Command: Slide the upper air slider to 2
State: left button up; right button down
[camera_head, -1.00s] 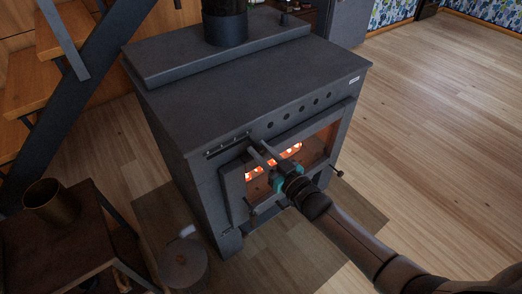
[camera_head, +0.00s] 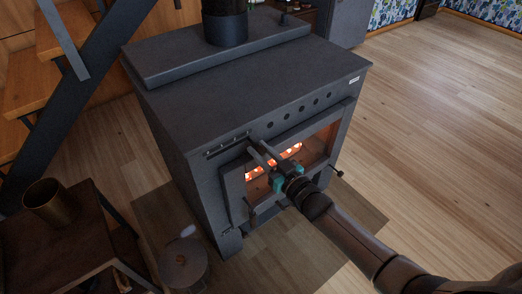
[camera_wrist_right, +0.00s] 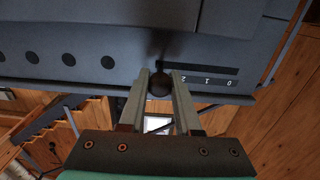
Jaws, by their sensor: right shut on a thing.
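The upper air slider (camera_head: 228,145) is a dark slot with pale marks on the stove's upper front, left of a row of round holes. The right wrist view shows its scale upside down, with 2, 1 and 0 on the plate (camera_wrist_right: 215,81). Its round dark knob (camera_wrist_right: 159,83) is at the end beside the 2, away from the 0. My right gripper (camera_head: 256,144) is shut on the knob, one finger on each side; the fingers also show in the right wrist view (camera_wrist_right: 160,88). The right finger partly covers the plate near the 2. My left gripper is not in view.
A side table (camera_head: 55,240) with a brass pot (camera_head: 47,202) stands at left. A lidded can (camera_head: 183,265) is on the floor.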

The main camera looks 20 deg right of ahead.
jog(key=shift+s+a, duration=0.2)
jog(key=shift+a, duration=0.25)
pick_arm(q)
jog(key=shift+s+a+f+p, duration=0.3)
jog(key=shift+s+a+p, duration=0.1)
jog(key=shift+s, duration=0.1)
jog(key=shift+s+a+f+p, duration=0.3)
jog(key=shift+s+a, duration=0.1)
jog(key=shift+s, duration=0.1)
pick_arm(e)
jog(key=a, duration=0.1)
jog(key=s+a, duration=0.1)
jog(key=a, duration=0.1)
jog(key=c, duration=0.6)
grip_release()
jog(key=shift+d, duration=0.1)
jog(key=shift+s, duration=0.1)
